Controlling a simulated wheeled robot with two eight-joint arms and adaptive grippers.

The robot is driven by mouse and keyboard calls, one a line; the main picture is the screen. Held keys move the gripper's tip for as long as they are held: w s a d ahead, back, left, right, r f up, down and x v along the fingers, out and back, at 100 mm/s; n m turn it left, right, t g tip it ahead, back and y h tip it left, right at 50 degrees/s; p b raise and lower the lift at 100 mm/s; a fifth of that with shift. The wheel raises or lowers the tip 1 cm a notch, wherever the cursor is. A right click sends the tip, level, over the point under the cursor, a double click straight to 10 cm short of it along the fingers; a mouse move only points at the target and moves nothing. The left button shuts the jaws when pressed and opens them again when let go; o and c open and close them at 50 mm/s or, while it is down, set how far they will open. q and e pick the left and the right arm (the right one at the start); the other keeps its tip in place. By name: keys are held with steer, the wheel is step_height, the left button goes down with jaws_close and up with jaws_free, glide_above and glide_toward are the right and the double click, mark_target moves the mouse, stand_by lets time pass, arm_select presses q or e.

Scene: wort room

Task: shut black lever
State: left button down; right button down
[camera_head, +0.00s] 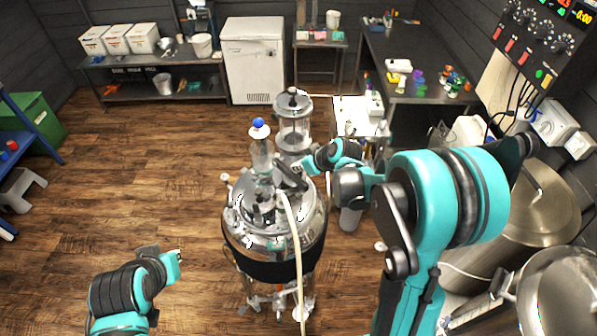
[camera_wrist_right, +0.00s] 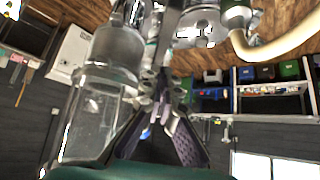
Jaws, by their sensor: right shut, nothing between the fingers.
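The steel vessel (camera_head: 300,228) stands mid-room with glass columns and fittings on its lid. My right gripper (camera_head: 288,178) reaches over the lid from the right, among the fittings between the two glass columns. In the right wrist view its dark fingers (camera_wrist_right: 160,98) converge close to metal fittings and are shut with nothing held. I cannot surely tell the black lever from the dark gripper parts and fittings; it may be hidden behind them. My left gripper (camera_head: 172,258) hangs at the lower left, away from the vessel; its opening is unclear.
A glass column with a blue cap (camera_head: 260,150) and a wider glass cylinder (camera_head: 294,128) rise close to my right gripper. A pale hose (camera_head: 294,235) runs down the vessel's front. Steel tanks (camera_head: 535,205) stand at the right. The wooden floor (camera_head: 150,180) at left is clear.

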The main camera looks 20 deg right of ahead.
steer(key=shift+s+f, duration=0.15)
steer(key=shift+f, duration=1.05)
steer(key=shift+d+f, duration=0.1)
